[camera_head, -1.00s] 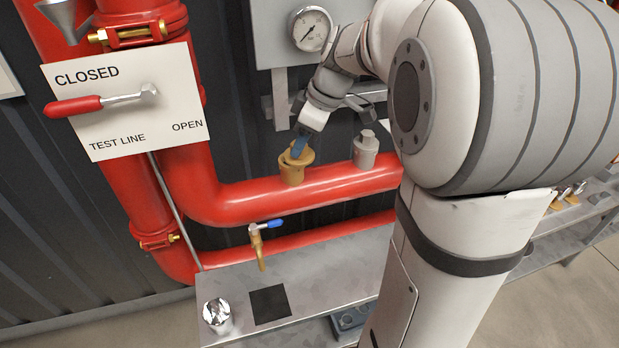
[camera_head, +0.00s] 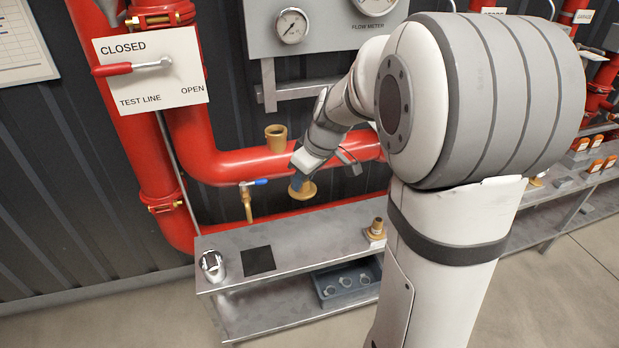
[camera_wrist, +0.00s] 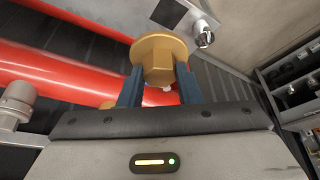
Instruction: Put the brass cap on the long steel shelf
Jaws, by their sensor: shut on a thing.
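The brass cap (camera_head: 303,190) is a round, wide-flanged piece held by my gripper (camera_head: 300,180) in front of the red pipe and above the steel shelf. In the wrist view the cap (camera_wrist: 159,58) sits between the two blue fingers of my gripper (camera_wrist: 160,85), which are shut on it. The long steel shelf (camera_head: 320,228) runs along below the pipes, and the cap is apart from it. The open brass outlet (camera_head: 276,138) stands on the upper red pipe, left of and above my gripper.
On the shelf are a shiny metal cup (camera_head: 212,266), a black square (camera_head: 258,260) and a brass fitting (camera_head: 376,230). A blue-handled tap (camera_head: 248,200) hangs over its back edge. A blue-grey bin (camera_head: 347,285) sits on the lower level. The shelf middle has free room.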

